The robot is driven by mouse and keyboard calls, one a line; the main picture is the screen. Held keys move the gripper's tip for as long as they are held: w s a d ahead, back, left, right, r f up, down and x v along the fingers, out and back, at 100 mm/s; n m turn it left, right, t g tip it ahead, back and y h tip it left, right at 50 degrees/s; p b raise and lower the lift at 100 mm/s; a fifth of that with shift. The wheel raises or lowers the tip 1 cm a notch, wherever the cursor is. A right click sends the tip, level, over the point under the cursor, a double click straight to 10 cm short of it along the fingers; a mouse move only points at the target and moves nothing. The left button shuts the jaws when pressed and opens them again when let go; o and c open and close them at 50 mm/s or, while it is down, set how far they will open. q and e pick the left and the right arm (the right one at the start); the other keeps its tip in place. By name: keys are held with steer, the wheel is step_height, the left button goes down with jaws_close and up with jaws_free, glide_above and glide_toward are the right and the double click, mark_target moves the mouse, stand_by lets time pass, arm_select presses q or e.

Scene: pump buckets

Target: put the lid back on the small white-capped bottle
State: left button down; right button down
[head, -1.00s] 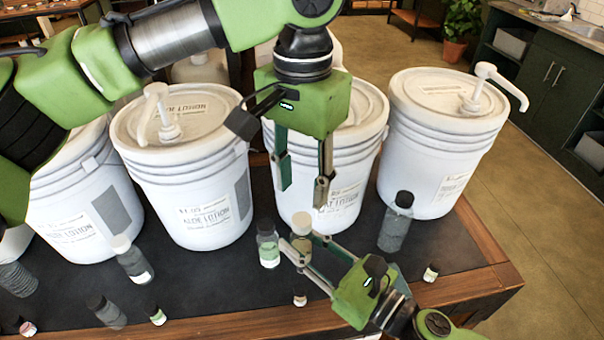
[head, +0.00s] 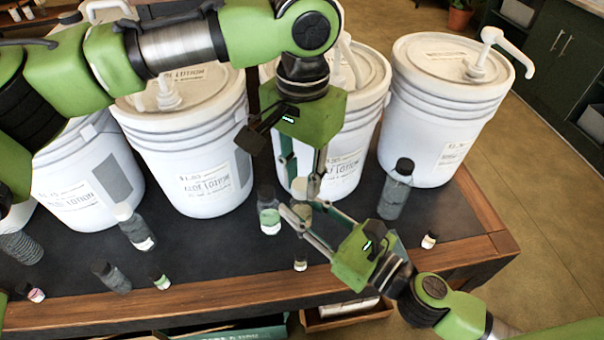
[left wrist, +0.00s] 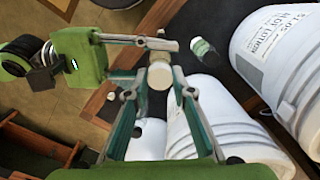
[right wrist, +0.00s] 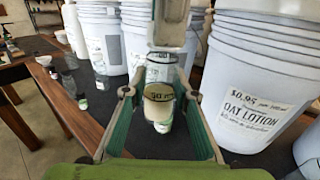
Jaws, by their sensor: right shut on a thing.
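A small bottle with a cream-white cap (head: 302,211) is held between the fingertips of my right gripper (head: 303,222) above the table. Its cream top shows in the left wrist view (left wrist: 159,75) and its cream side in the right wrist view (right wrist: 158,107). Fingers hide part of its body, and I cannot tell how the cap sits. My left gripper (head: 303,185) points down just above it. Its fingers stand apart on both sides of the cream top in the left wrist view (left wrist: 157,88), with gaps visible. No separate loose lid is clearly visible.
A green-labelled, dark-capped bottle (head: 268,212) stands close left of my right gripper. A taller grey bottle (head: 396,190) stands to the right. Large pump buckets (head: 190,150) line the back. Small bottles (head: 300,264) stand near the wooden front edge (head: 240,284).

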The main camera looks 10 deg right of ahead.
arm_select(q)
steer(key=m, duration=0.4)
steer(key=shift+m, duration=0.4)
steer(key=m, duration=0.3)
steer(key=c, duration=1.8)
jaws_free()
steer(key=shift+o, duration=0.2)
steer(key=shift+r, duration=2.25)
steer(key=shift+c, duration=0.3)
